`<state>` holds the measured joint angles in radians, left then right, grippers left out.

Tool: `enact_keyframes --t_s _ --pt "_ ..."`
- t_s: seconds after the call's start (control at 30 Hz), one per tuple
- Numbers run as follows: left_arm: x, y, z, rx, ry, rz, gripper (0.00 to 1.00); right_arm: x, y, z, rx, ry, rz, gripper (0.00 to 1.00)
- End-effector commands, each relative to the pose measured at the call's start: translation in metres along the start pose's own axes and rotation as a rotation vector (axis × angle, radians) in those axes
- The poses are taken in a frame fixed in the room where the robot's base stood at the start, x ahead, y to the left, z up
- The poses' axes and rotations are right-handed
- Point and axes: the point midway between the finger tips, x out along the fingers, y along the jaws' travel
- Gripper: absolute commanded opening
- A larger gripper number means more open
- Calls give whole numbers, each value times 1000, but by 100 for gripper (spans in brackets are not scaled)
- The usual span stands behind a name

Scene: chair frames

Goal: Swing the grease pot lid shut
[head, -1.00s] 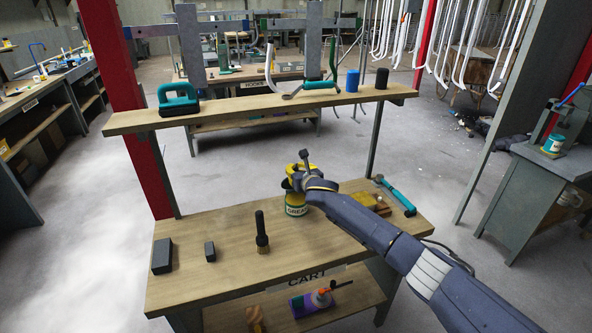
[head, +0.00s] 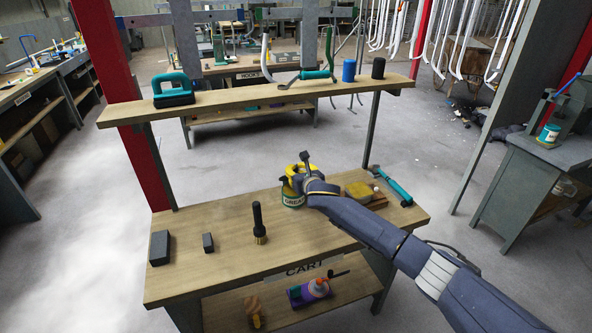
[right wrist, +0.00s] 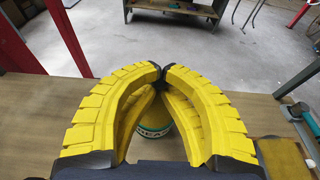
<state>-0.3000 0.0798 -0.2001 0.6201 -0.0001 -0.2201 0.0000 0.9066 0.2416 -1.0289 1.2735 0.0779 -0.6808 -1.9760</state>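The grease pot (head: 292,200) stands upright on the cart's wooden top (head: 205,262), near its back edge. It has a teal and white band with dark lettering. In the right wrist view the pot (right wrist: 153,132) shows between and beyond my fingers. My right gripper (head: 297,168) is right above the pot. Its yellow fingers curve together and their dark tips meet in the right wrist view (right wrist: 161,76), with nothing visible held between them. I cannot make out the lid apart from the yellow fingers, or whether they touch it. My left gripper is not in view.
A brush (head: 259,224) and two dark blocks (head: 160,248) (head: 208,243) stand left on the cart top. A yellow block (head: 360,192) and a teal-handled tool (head: 393,187) lie right of the pot. A raised shelf (head: 235,105) spans behind. The front middle is clear.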

Motion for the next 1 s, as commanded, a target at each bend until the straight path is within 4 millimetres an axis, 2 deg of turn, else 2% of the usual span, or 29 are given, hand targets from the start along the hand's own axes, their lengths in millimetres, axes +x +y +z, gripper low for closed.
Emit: enact_keyframes --t_s 0.27,0.7,1.0 --pt "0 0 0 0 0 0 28 -2 -1 -7 -1 4 -2 0" --pt "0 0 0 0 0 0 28 -18 -1 -33 -1 5 -3 0" --pt "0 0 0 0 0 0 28 -20 -1 -37 -1 3 -3 0"
